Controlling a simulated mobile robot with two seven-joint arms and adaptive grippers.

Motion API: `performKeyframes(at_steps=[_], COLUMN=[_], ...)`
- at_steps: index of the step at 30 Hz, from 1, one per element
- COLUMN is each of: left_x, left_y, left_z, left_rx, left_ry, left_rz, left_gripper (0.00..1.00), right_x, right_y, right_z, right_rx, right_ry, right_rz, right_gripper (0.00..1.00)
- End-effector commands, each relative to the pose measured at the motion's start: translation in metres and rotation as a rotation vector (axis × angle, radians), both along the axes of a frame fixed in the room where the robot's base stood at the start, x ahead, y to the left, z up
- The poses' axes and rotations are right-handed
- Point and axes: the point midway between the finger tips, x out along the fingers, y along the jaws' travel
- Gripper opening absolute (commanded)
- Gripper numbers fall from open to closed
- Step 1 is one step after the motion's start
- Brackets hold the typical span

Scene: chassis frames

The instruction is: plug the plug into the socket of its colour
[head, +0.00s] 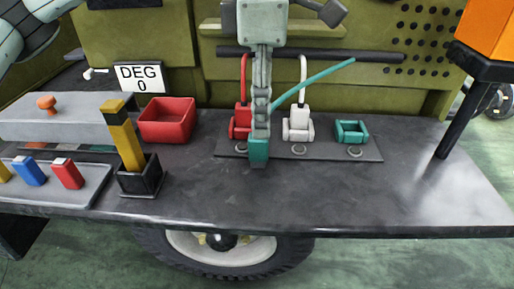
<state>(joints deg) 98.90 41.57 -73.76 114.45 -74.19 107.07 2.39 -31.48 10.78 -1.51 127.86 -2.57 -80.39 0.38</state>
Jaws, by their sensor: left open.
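A teal plug (258,151) shows at the tips of my left gripper (260,132), low over the bench in front of the socket strip. Its teal cable (315,84) slants up to the right. The gripper points down, seen edge-on. Its jaws are open, and its fingers hide most of the plug, so I cannot tell whether they touch it. The teal socket (352,131) is empty, to the right on the strip. A white plug (299,121) and a red plug (239,122) stand upright on the strip with their cables rising. My right gripper is out of view.
The dark strip (368,154) lies on the bench (330,205). A dark post (459,120) rises at right. The front middle is clear.

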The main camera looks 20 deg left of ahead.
Motion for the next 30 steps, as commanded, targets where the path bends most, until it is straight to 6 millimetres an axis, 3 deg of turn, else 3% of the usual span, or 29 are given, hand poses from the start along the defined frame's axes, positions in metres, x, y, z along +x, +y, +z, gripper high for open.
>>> performKeyframes(at_steps=[9, 19, 30], left_x=[-0.006, -0.006, -0.006], left_y=[0.004, 0.003, 0.003], left_z=[-0.044, -0.051, -0.05], left_rx=[0.001, -0.001, -0.001], left_ry=[0.002, 0.0, 0.0], left_rz=[-0.003, -0.003, -0.003], left_gripper=[0.45, 0.44, 0.0], right_x=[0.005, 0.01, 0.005], right_y=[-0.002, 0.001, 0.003], right_z=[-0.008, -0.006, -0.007], right_rx=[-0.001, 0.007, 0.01], right_ry=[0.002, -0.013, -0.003], right_rz=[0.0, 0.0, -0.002], right_gripper=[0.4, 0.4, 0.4])
